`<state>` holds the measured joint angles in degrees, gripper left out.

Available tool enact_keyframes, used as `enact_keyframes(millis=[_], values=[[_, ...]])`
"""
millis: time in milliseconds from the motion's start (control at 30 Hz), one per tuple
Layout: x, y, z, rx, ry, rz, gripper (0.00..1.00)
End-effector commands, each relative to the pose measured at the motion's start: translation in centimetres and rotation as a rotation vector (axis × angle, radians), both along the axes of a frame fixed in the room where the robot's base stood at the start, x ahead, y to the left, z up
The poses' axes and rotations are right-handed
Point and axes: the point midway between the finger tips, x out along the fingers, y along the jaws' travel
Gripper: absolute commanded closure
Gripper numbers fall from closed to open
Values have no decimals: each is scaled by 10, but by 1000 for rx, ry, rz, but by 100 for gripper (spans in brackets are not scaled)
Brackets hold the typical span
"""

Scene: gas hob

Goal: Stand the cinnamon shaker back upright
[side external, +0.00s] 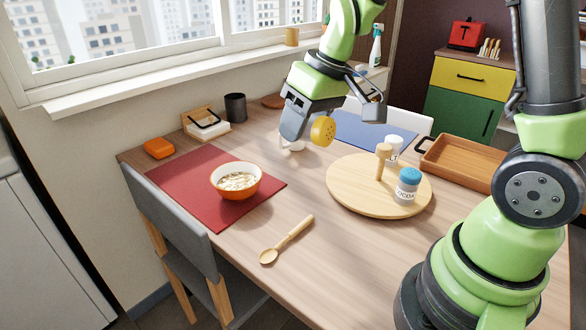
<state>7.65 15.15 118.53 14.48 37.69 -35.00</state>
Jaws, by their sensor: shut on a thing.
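The cinnamon shaker shows mainly as a round yellow lid with holes (323,131), facing toward the camera and right, so the shaker is tipped on its side. Its body is mostly hidden behind the lid and my gripper, and its label cannot be read. My gripper (305,136) points down at the far middle of the table and is shut on the shaker. A small white patch shows below the jaws; I cannot tell what it is. Whether the shaker touches the table is unclear.
A round wooden board (350,196) with an upright handle holds a blue-capped cocoa jar (407,186) and a white jar (394,146). A wooden tray (462,162) is at right. A bowl (236,181) sits on a red mat. A spoon (287,239) lies in front.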

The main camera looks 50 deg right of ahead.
Motion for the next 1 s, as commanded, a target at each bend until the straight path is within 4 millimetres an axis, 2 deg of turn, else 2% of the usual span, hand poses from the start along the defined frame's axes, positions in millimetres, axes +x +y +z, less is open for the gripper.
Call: enact_keyframes(millis=[133, 233, 433, 600, 700, 900, 1000], values=[[2, -10, -5, 2, 76, -161, 77], [3, -22, -9, 23, 173, -354, 77], [9, -57, -17, 231, 488, -930, 77], [14, -93, -17, 647, 734, -1404, 77], [16, -115, -15, 939, 801, -1601, 77], [17, -158, -9, 1402, 783, -1795, 77], [16, -176, -5, 1554, 745, -1836, 77]])
